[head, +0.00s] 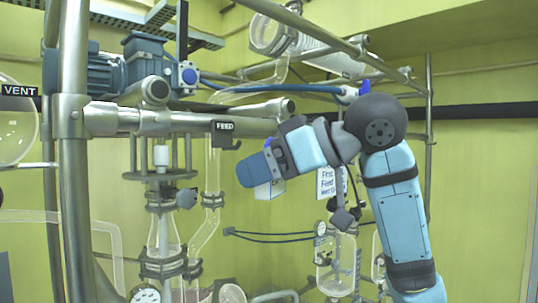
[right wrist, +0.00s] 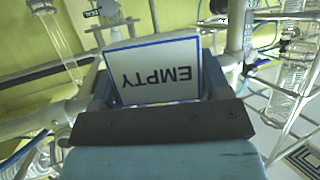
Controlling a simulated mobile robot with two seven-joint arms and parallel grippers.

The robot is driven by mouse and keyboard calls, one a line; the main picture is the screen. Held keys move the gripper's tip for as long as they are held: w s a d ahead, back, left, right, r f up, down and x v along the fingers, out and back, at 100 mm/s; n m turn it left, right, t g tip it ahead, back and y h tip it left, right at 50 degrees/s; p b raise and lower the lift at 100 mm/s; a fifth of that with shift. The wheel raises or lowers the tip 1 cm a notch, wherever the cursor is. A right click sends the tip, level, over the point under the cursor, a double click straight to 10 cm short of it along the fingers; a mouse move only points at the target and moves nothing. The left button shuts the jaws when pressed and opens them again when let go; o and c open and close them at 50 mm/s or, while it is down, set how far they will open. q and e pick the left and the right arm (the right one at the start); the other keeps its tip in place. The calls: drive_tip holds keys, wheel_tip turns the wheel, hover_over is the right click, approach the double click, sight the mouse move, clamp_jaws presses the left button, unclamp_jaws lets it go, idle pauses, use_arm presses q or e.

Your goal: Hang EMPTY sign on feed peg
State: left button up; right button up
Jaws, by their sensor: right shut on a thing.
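The EMPTY sign (right wrist: 155,72) is a white plate with a blue border; its lettering appears upside down in the right wrist view. My right gripper (right wrist: 157,85) is shut on it. In the head view the gripper (head: 262,172) is right of and below the black FEED label (head: 225,126), with the white sign (head: 268,190) partly showing under the fingers. The feed peg area (head: 226,142) is just below the label on the horizontal pipe; the sign is apart from it. My left gripper is out of view.
A steel pipe (head: 185,122) runs behind the label. A VENT label (head: 18,91) is at the far left. A white "First Feed" notice (head: 327,183) hangs behind my right arm. Glass tubing (head: 205,235) and a blue motor (head: 110,72) crowd the left side.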

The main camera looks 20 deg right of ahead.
drive_tip(key=shift+s+r, duration=0.65)
drive_tip(key=shift+r, duration=0.1)
drive_tip(key=w+a, duration=0.3)
drive_tip(key=w, duration=0.6)
drive_tip(key=shift+w+f, duration=0.15)
drive_tip(key=shift+f, duration=0.1)
idle(0.4)
drive_tip(key=shift+a, duration=0.1)
drive_tip(key=shift+w+a+f, duration=0.1)
drive_tip(key=shift+w+f, duration=0.05)
drive_tip(key=shift+f, duration=0.7)
idle(1.4)
drive_tip(key=o, duration=1)
drive_tip(key=shift+c, duration=0.9)
drive_tip(key=shift+s+d+r, duration=0.25)
drive_tip(key=shift+d+r, duration=0.05)
drive_tip(key=shift+d, duration=0.1)
drive_tip(key=shift+d, duration=0.1)
